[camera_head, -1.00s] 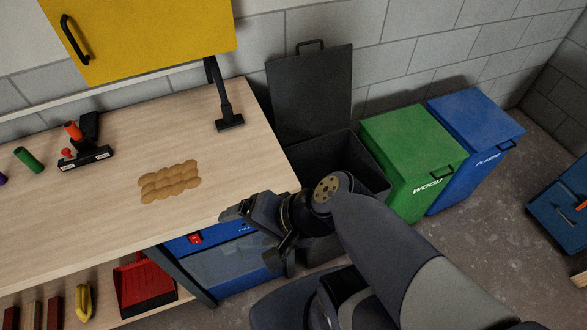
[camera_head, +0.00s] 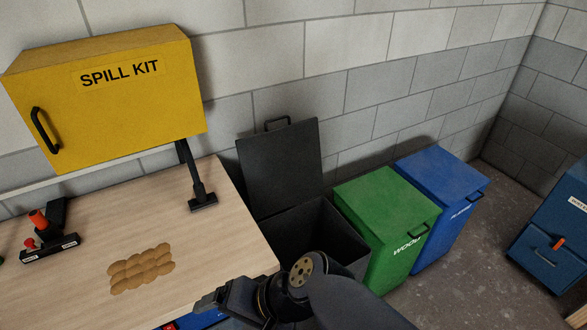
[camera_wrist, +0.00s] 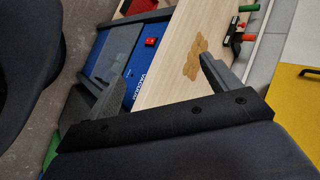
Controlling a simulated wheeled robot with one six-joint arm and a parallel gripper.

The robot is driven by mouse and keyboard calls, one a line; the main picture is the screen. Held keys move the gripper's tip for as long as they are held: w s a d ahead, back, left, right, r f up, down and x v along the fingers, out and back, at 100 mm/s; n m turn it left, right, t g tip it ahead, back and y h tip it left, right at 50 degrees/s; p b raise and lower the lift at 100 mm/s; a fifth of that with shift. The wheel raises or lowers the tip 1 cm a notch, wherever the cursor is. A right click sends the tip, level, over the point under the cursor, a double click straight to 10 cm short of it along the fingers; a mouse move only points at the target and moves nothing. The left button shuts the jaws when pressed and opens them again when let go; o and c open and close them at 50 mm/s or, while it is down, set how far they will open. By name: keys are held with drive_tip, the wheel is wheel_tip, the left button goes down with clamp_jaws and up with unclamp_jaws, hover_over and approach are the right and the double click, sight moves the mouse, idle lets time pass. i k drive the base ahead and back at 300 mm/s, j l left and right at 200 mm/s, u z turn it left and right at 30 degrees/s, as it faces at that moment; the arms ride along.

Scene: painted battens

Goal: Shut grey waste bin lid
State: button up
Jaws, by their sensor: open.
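The grey waste bin (camera_head: 350,250) stands at the right end of the workbench, against the wall. Its dark lid (camera_head: 278,170) is open, standing up and leaning back toward the wall, with a handle (camera_head: 277,123) at its top edge. The inside of the bin looks dark, and its lower front is hidden by my arm. My gripper (camera_head: 212,300) is at the bench's front right edge, left of and nearer than the bin, apart from the lid. In the wrist view my gripper (camera_wrist: 163,60) is open and empty, its fingers spread before the bench.
A green wood bin (camera_head: 385,215) and a blue bin (camera_head: 440,195), both shut, stand right of the grey bin. The workbench (camera_head: 225,235) carries a brown spill-like patch (camera_head: 142,268) and a black stand (camera_head: 200,200). A yellow spill kit cabinet (camera_head: 110,110) hangs above.

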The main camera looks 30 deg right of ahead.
sight(281, 168)
drive_tip(key=i+l+z, duration=0.1)
drive_tip(key=l, duration=0.25)
drive_tip(key=i+l, duration=0.15)
drive_tip(key=l, duration=0.2)
drive_tip(key=i+l+z, duration=0.15)
drive_tip(key=l, duration=0.2)
drive_tip(key=i+l, duration=0.1)
drive_tip(key=l, duration=0.25)
drive_tip(key=z, duration=0.05)
